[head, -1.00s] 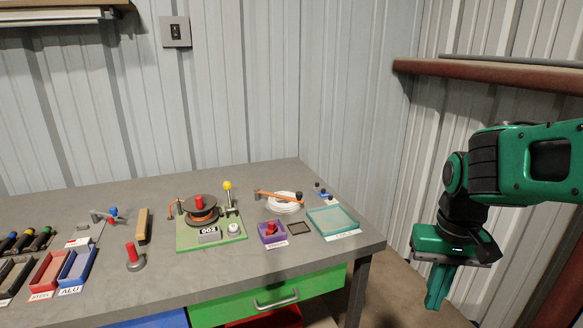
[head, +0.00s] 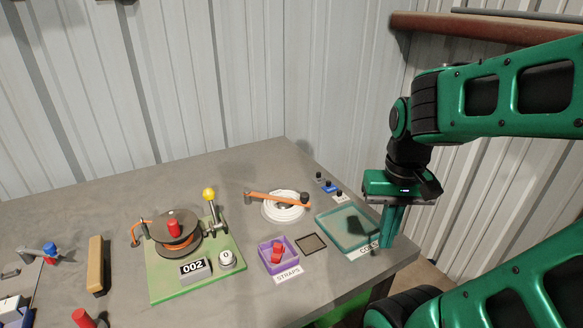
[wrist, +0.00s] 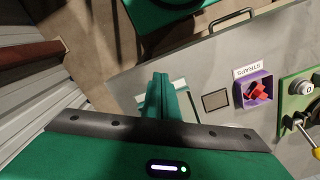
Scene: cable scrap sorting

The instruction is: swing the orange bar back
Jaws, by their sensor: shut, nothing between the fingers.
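The orange bar (head: 272,196) lies across the top of a white cable coil (head: 284,211) on the bench in the head view. Its left end sits on a grey post (head: 248,196) and its right end has a dark knob (head: 305,200). My gripper (head: 381,246) is shut and empty, pointing down over the right side of the teal tray (head: 327,226), to the right of the bar and apart from it. In the wrist view my gripper (wrist: 158,80) hides part of the tray. The bar does not show in the wrist view.
A purple STRAPS bin (head: 264,258) with red pieces and a dark square mat (head: 311,243) lie in front of the coil. Small blue, grey and white blocks (head: 330,187) stand behind the tray. A green board (head: 160,286) with a cable reel is at left.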

